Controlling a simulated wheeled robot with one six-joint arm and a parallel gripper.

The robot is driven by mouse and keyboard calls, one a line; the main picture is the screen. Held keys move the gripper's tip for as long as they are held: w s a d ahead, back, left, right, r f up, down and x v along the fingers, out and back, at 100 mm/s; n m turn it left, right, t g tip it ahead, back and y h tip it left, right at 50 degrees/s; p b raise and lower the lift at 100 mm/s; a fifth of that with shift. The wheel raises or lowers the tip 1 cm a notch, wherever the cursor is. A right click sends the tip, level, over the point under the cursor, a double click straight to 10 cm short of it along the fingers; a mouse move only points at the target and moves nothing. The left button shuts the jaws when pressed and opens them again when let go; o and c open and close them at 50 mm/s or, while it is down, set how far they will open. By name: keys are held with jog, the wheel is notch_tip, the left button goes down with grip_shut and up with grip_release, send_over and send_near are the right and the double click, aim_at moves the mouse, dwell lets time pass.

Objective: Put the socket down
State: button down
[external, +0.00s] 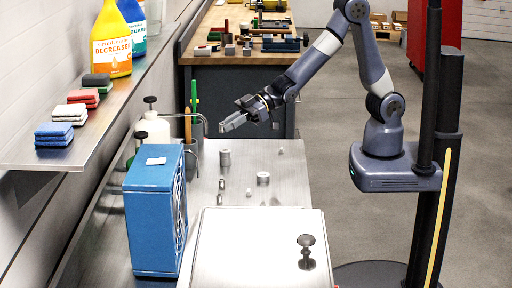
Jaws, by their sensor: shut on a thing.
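My gripper (243,115) is above the far part of the metal bench, with its arm reaching in from the right. It is shut on a small silver socket (231,122), which is held tilted and clear of the bench top. The jaws hide part of it. Below stand other silver cylindrical pieces: a taller one (225,157), a wide short one (263,178) and several smaller ones, such as one at the left (221,184). I cannot tell which of these are sockets.
A blue box with a fan grille (153,215) stands at the left. A metal lid with a knob (225,245) covers the near bench. A pen cup (192,158) and a white bottle (152,127) stand at the back left.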

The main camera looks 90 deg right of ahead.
notch_tip(320, 180, down, 12)
jog(key=shift+f+p, duration=0.2)
jog(key=shift+p, duration=0.25)
dwell(0.4)
jog(key=shift+f+b, duration=0.3)
jog(key=shift+b, duration=0.2)
